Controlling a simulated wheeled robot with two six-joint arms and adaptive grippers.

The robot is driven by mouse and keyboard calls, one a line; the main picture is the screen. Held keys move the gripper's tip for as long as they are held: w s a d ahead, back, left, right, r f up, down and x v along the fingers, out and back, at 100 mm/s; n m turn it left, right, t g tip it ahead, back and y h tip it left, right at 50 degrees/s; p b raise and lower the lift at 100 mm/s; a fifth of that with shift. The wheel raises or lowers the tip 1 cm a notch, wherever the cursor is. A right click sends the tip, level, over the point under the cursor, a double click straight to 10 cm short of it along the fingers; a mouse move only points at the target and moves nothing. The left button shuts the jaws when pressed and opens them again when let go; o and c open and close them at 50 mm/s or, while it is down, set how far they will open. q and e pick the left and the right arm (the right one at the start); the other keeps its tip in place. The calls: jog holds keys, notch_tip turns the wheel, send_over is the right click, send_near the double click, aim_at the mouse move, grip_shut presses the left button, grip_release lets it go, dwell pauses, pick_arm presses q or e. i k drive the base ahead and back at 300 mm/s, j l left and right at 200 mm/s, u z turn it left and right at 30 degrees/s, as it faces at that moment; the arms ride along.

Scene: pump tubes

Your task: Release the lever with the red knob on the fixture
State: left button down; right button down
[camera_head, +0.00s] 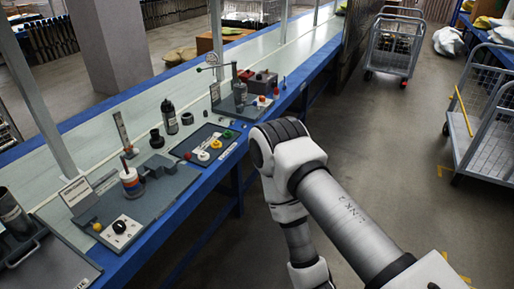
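Small red parts show at the right end of the bench, on and beside a grey fixture (238,104) with an upright post and a round gauge-like part on top. One red knob-like part (276,92) is near its right side. The parts are too small to tell which one tops a lever, or the lever's position. A second grey fixture (150,192) at the left carries a cylinder with coloured bands (131,182) and a thin rod above it. My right arm comes in from the lower right and bends downward beside the bench. Neither gripper is in view.
The blue-edged bench (200,190) runs from lower left to upper right. A dark tray (207,146) with coloured rings and a dark bottle (169,117) stand between the fixtures. Wire carts (395,45) stand on the floor at right. Floor beside the bench is clear.

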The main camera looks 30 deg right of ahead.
aim_at(187, 156)
jog(key=z, duration=0.4)
jog(key=i+j+z, duration=0.8)
